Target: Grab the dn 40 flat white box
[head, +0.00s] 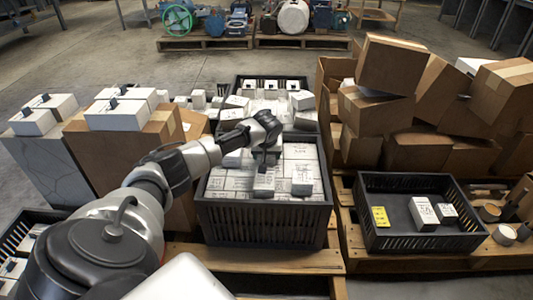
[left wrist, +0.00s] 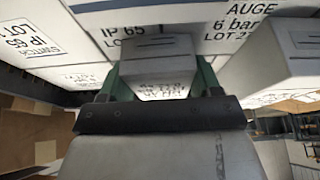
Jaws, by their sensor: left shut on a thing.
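My left gripper (head: 264,160) reaches over the front black crate (head: 262,228) of white boxes. In the left wrist view, its green fingers (left wrist: 160,80) are shut on a small white box (left wrist: 157,48). In the head view the held white box (head: 264,184) shows under the gripper, above the other boxes. I cannot tell whether it still touches them. No DN 40 marking is legible in either view. My right gripper is not in view.
Boxes marked IP 65 (left wrist: 125,30) and 6 bar (left wrist: 235,24) lie close around the fingers. A second black crate (head: 318,85) stands behind. A black tray (head: 387,238) with two white boxes and a yellow card is at right. Cardboard boxes (head: 376,112) are piled behind it.

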